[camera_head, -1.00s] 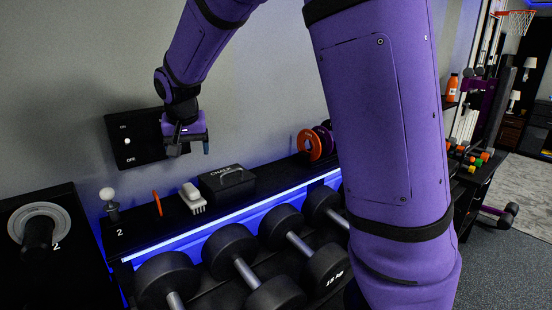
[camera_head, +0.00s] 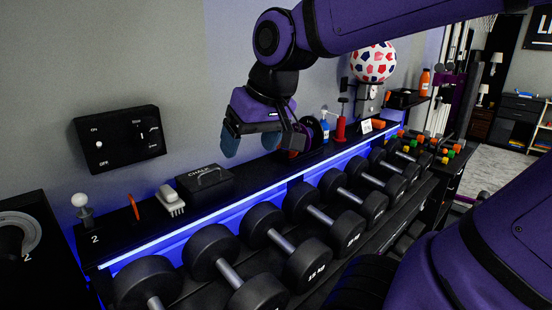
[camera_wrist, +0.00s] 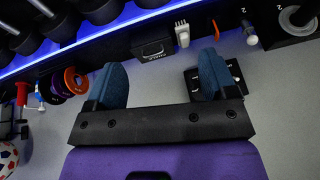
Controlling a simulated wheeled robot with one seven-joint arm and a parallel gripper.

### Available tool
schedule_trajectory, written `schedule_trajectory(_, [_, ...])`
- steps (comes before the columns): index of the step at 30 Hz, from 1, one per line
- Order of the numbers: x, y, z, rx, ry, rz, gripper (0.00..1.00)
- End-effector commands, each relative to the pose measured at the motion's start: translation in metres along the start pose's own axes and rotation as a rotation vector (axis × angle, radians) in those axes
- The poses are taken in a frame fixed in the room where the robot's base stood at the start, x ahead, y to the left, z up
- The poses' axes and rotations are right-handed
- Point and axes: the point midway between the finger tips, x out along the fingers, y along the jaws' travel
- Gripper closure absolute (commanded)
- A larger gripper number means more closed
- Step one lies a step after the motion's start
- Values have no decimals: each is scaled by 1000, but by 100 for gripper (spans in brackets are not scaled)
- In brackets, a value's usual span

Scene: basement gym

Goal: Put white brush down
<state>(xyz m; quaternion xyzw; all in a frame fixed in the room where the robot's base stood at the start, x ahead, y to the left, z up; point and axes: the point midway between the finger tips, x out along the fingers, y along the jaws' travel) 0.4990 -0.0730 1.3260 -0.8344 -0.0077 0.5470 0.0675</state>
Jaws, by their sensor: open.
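The white brush (camera_head: 171,200) rests on the black shelf (camera_head: 150,228), left of the black chalk box, with its bristles toward the shelf's front edge. It also shows in the wrist view (camera_wrist: 182,35), at the top and beyond my gripper, apart from the fingers. My gripper (camera_head: 258,145) is above the shelf, to the right of the brush and the chalk box. Its two blue fingers (camera_wrist: 166,82) are spread apart with nothing between them.
The chalk box (camera_head: 206,182) sits right of the brush; an orange item (camera_head: 133,207) and a white-knobbed lever (camera_head: 81,203) stand left. A switch panel (camera_head: 119,139) is on the wall. Dumbbells (camera_head: 212,255) fill the rack below. A red pump-like item (camera_head: 340,130) stands farther right.

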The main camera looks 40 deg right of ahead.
Motion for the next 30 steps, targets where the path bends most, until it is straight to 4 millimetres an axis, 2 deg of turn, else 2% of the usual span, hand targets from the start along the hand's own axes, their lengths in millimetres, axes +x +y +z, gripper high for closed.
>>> schedule_trajectory(1, [-6,2,14,-15,16,11,22])
schedule_trajectory(4, [-13,2,36,-50,32,35,22])
schedule_trajectory(10, [-18,2,62,-95,50,74,22])
schedule_trajectory(15, [-18,2,68,-105,51,83,22])
schedule_trajectory(30, [-18,2,68,-105,51,82,22])
